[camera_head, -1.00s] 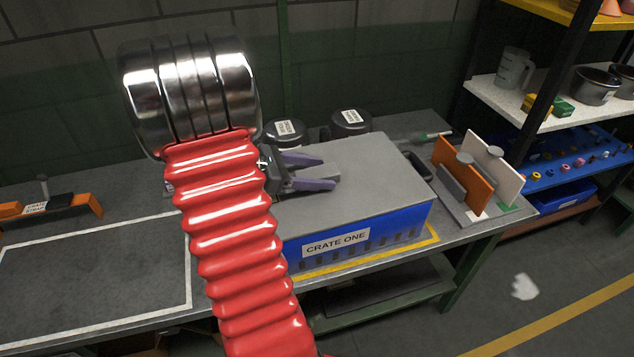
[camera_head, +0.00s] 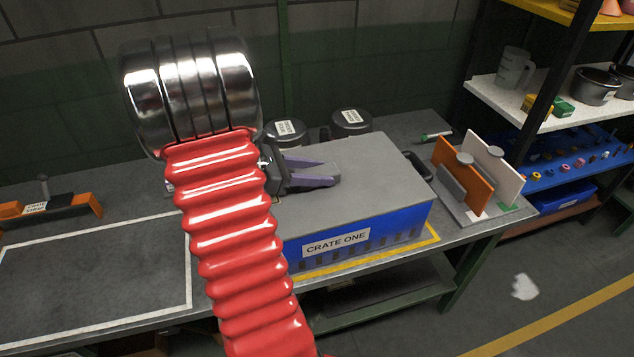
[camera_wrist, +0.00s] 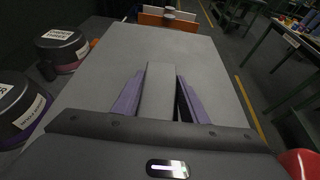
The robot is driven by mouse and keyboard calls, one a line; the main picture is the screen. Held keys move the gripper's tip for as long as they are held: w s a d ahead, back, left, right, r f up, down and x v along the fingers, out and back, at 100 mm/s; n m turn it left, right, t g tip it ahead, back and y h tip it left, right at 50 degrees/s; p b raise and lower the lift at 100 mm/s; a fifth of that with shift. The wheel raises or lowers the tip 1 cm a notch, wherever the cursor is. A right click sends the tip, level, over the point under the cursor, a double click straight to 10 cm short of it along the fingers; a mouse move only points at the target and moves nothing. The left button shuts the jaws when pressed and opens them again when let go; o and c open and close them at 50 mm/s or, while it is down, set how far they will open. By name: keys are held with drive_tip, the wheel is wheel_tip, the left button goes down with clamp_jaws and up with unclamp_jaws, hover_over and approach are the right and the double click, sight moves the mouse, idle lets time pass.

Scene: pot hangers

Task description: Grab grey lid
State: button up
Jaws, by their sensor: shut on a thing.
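The grey lid (camera_head: 365,165) lies flat on top of the blue crate (camera_head: 400,225) labelled "CRATE ONE". It also fills most of the wrist view (camera_wrist: 195,60). A raised grey bar, the lid's handle (camera_wrist: 159,90), stands up from its middle. My gripper (camera_head: 325,171) is over the left part of the lid, with its purple fingers on either side of the handle. The wrist view shows the fingers (camera_wrist: 160,100) closed against the handle's two sides. Part of the crate's left end is hidden behind my red arm.
Two dark labelled canisters (camera_head: 288,133) (camera_head: 351,122) stand behind the crate. An orange and white panel holder (camera_head: 455,175) is to its right. A shelf rack (camera_head: 560,125) stands farther right. The white-outlined bench area (camera_head: 95,270) at left is clear.

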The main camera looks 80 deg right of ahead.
sight(317, 172)
drive_tip(key=c, duration=0.7)
drive_tip(key=shift+o, duration=0.2)
drive_tip(key=shift+r, duration=0.1)
wheel_tip(317, 172, up, 10)
drive_tip(key=shift+f, duration=0.1)
idle(0.4)
